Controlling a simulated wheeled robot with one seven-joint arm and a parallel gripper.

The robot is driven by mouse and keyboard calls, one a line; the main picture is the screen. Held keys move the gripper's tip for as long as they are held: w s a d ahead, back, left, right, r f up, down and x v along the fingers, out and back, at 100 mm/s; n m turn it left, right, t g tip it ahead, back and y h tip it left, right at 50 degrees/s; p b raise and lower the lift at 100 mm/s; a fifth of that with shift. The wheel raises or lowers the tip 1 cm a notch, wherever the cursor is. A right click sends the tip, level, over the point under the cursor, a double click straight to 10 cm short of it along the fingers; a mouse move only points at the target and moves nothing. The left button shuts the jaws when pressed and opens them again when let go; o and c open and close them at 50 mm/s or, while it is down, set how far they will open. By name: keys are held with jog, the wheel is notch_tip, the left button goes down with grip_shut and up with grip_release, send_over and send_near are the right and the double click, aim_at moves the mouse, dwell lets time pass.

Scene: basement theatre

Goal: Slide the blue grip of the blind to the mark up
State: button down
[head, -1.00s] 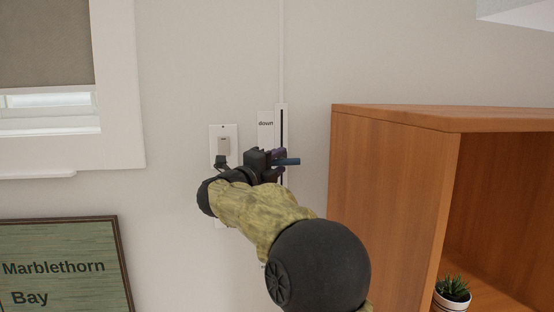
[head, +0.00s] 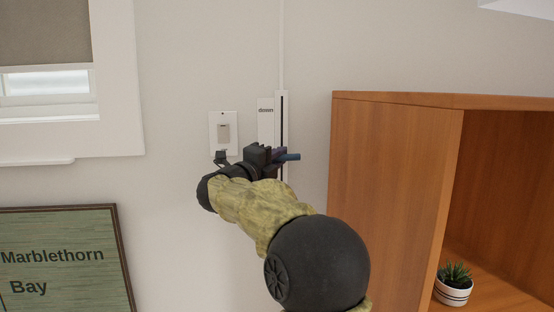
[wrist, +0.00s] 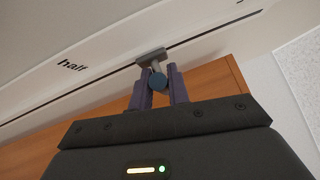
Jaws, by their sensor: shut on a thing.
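The blue grip (head: 292,157) sticks out from a white upright track (head: 284,105) with a dark slot on the wall. A label reading "down" (head: 265,111) is beside the track's top, above the grip. My gripper (head: 276,156) is at the grip. In the wrist view, its two purple fingers (wrist: 159,90) are shut around the round blue end of the grip (wrist: 157,80), near the slot. A mark reading "half" (wrist: 73,65) is beside the slot there. The grey-brown blind (head: 45,32) covers the upper part of the window. My arm hides the lower track; no "up" mark shows.
A wooden shelf unit (head: 390,170) stands close to the right of the track, with a potted plant (head: 454,284) inside. A switch plate (head: 223,133) is left of the track. A framed "Marblethorn Bay" sign (head: 62,265) is at lower left.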

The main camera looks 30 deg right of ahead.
notch_tip(320, 180, down, 28)
jog(key=b, duration=2.6)
jog(key=shift+f, duration=0.2)
jog(key=c, duration=1.4)
grip_release()
jog(key=shift+c, duration=0.2)
jog(key=shift+o, duration=0.4)
jog(key=shift+r, duration=0.15)
jog(key=shift+a, duration=0.1)
jog(key=b+v, duration=0.3)
jog(key=v, duration=1.4)
jog(key=shift+s, duration=0.15)
jog(key=shift+a, duration=0.1)
